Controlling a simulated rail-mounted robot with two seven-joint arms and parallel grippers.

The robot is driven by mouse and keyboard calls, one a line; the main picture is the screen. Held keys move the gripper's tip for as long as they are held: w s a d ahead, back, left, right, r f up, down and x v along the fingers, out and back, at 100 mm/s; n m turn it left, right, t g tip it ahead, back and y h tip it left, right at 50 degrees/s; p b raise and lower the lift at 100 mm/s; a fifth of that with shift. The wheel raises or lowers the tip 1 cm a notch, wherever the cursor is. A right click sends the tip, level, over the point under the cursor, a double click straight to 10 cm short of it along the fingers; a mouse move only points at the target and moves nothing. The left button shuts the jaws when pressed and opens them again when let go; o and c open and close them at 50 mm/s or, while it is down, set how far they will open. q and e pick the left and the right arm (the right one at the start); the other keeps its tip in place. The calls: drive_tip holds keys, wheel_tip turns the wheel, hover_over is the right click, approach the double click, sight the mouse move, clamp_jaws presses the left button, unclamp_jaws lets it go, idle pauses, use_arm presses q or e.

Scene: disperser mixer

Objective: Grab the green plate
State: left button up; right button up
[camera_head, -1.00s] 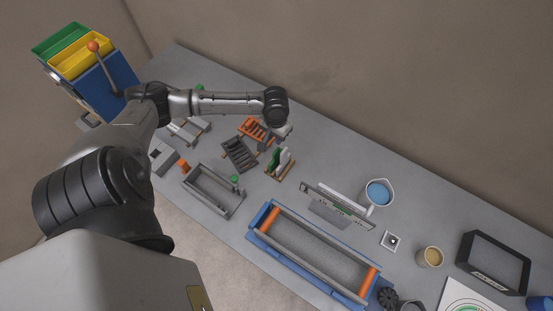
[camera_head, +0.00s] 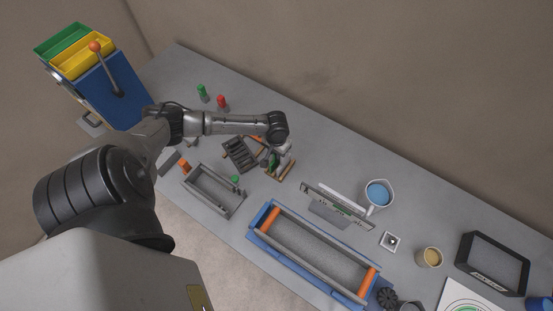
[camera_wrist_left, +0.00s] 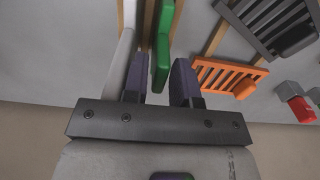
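The green plate (camera_head: 271,161) stands upright in a small wooden rack (camera_head: 286,174) near the middle of the table. In the left wrist view the green plate (camera_wrist_left: 163,45) reaches down between the two dark fingers of my left gripper (camera_wrist_left: 159,80). The fingers are apart, one on each side, with visible gaps to the plate. A white plate (camera_wrist_left: 122,62) stands just left of it, outside the left finger. In the head view my left gripper (camera_head: 279,157) is over the rack and partly hides the plates. My right gripper does not show.
A dark slotted rack (camera_head: 240,154) and an orange rack (camera_wrist_left: 228,76) stand close by. A grey open tray (camera_head: 213,189) is left, and a blue-framed trough (camera_head: 312,250) is in front. A white jug (camera_head: 378,195) stands to the right.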

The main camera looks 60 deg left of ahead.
use_arm(q)
clamp_jaws()
idle(0.6)
